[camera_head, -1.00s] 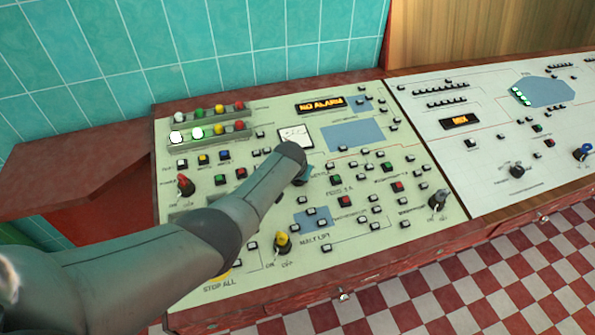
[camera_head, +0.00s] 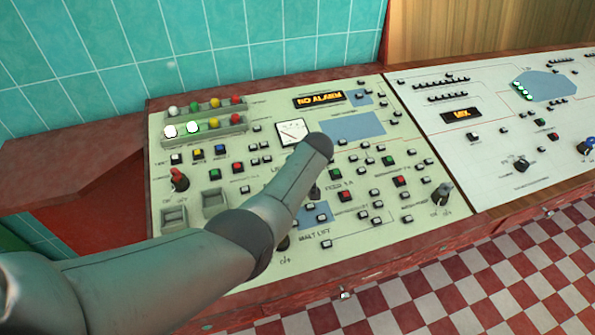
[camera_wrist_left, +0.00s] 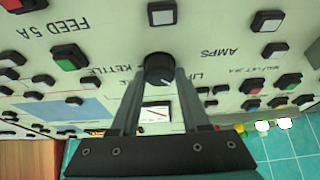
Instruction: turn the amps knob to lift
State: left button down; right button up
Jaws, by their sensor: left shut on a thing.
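The amps knob (camera_wrist_left: 159,68) is a round black knob with a white pointer mark, seen in the left wrist view. The labels KETTLE, AMPS and a partly covered one starting "LI" are printed around it, upside down there. The pointer mark is on the knob's lower right side in that view, towards the "LI" label. My left gripper (camera_wrist_left: 160,78) is shut on the knob, one finger on each side. My right gripper is not in view.
The sloped panel (camera_head: 345,232) carries many small buttons, a white meter (camera_head: 292,132), a NO ALARM display (camera_head: 319,99) and a red knob (camera_head: 179,179). A grey-black knob (camera_head: 441,193) stands at its right. Lit lamps (camera_head: 193,127) are at upper left.

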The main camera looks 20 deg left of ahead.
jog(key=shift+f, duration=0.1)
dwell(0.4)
pick_arm(q)
jog(key=shift+c, duration=1.9)
grip_release()
